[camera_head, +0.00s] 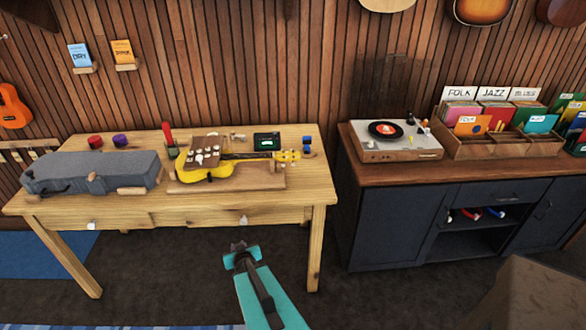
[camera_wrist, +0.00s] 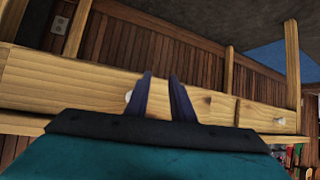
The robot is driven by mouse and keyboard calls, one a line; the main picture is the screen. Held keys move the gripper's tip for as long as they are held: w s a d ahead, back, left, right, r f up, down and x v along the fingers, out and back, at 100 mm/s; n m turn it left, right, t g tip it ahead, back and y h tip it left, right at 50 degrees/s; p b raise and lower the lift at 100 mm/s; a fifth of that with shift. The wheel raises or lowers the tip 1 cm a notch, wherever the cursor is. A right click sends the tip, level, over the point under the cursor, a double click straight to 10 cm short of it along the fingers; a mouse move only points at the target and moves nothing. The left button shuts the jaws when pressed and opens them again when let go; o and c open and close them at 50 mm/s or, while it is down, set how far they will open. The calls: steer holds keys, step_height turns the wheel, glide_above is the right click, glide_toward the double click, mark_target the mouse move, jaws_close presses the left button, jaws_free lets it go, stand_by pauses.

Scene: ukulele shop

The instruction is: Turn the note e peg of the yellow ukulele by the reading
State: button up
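The yellow ukulele (camera_head: 222,167) lies on a wooden board (camera_head: 272,176) on the wooden table, its headstock (camera_head: 288,156) pointing right. The pegs are too small to tell apart.
A grey case (camera_head: 90,172) lies at the table's left. A dark cabinet (camera_head: 390,220) with a record player (camera_head: 396,140) stands right. Floor before the table is clear.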

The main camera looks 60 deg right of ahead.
mark_target(293, 165)
steer(key=s+d+r+t+h, duration=0.1)
steer(key=d+r, duration=0.3)
steer(key=r, duration=0.1)
steer(key=s+d+r+m+t+h+p, duration=0.1)
steer(key=d+r+h, duration=0.1)
steer(key=d+r, duration=0.2)
steer(key=s+d+r+t+h, duration=0.1)
steer(key=d+r, duration=0.3)
steer(key=r, duration=0.1)
steer(key=shift+s+d+r+m+h, duration=0.15)
steer(key=shift+s+r+m+h, duration=0.15)
steer(key=shift+r+h, duration=0.1)
steer(key=s+d+r+m+h, duration=0.1)
steer(key=s+d+r, duration=0.1)
steer(key=s+d, duration=0.2)
steer(key=s+d+r+m+g+h+p, duration=0.1)
steer(key=s+d+r+h, duration=0.1)
steer(key=s+d+r, duration=0.1)
steer(key=s+d, duration=0.1)
steer(key=s, duration=0.1)
steer(key=shift+s+d+p, duration=0.3)
steer(key=shift+s+d, duration=0.1)
steer(key=shift+w+d+b, duration=0.15)
steer(key=shift+d+b, duration=0.05)
steer(key=shift+b, duration=0.3)
